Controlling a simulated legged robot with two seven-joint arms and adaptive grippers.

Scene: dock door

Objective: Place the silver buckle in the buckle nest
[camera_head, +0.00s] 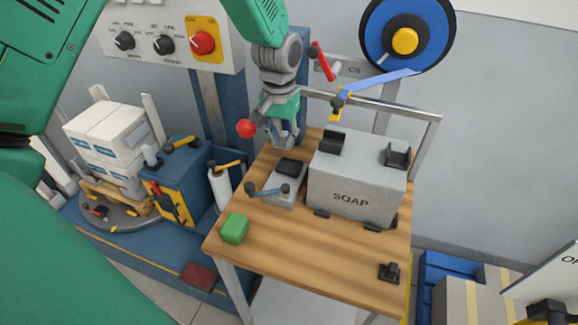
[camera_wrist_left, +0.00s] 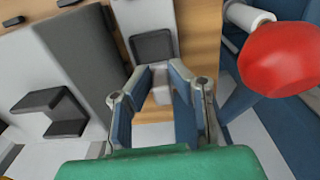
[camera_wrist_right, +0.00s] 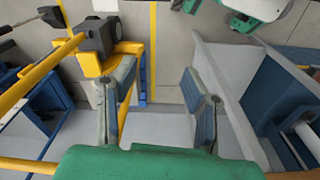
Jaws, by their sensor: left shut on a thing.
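My left gripper (camera_head: 285,142) hangs above the far part of the wooden table, over a grey fixture with a dark pad (camera_head: 290,168). In the left wrist view its fingers (camera_wrist_left: 164,72) are closed in with a small gap, and a small silver-grey piece, the silver buckle (camera_wrist_left: 161,88), shows between them, its outline unclear. The dark pad (camera_wrist_left: 152,45) lies just beyond the fingertips; whether the piece touches the fixture I cannot tell. No nest is labelled; this fixture may be it. My right gripper (camera_wrist_right: 158,85) is open and empty, away from the table.
A grey SOAP box (camera_head: 350,190) stands right of the fixture. A dark-handled lever (camera_head: 268,189) and a green block (camera_head: 234,229) are left and in front. A red knob (camera_head: 246,128) is close beside my left gripper. Blue strap (camera_head: 375,84) hangs from a reel (camera_head: 405,38).

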